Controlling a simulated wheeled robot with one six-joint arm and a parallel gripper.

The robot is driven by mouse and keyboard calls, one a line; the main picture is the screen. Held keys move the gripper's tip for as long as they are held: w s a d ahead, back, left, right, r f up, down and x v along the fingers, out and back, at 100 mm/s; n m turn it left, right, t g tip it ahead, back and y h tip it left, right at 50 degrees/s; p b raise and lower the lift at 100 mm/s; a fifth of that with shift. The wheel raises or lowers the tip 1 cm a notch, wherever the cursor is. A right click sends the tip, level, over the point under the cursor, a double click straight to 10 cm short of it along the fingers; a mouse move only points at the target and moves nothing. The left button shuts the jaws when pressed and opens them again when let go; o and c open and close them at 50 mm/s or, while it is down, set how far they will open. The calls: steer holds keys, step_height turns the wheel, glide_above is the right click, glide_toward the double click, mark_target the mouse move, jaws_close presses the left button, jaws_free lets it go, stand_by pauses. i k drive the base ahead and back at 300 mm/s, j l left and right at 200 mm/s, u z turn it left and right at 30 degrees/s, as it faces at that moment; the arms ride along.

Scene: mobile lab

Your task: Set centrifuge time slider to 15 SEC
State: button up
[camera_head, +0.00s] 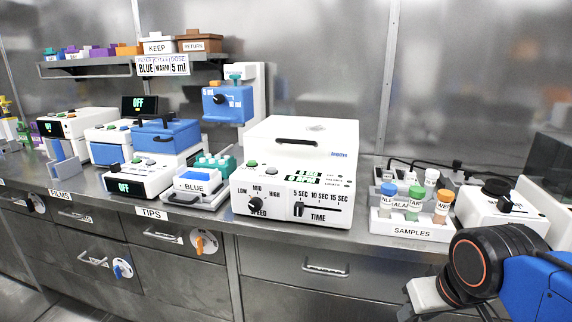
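The centrifuge (280,160) is a white box with a closed lid and a dark handle, standing on the bench in the middle of the view. Its time slider (298,209) is a black knob on the lower right of the front panel, at the left end of its slot under the 5 SEC mark. The 15 SEC mark is at the right end. A black speed knob is at the panel's lower left. My gripper (425,296) is at the lower right, in front of the drawers and apart from the centrifuge; its fingers are only partly visible.
The samples rack (412,228) with colored-cap vials stands right of the centrifuge. A white device with a black knob (496,187) is farther right. The blue-labelled tip box (195,185) is close on the left. Drawers with handles (326,268) lie below the bench edge.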

mark_target(299, 206)
steer(key=k+l+u, duration=0.2)
steer(key=k+l, duration=0.15)
steer(key=k, duration=0.15)
steer(key=k+l+u, duration=0.2)
steer(key=k, duration=0.35)
steer(key=l, duration=0.1)
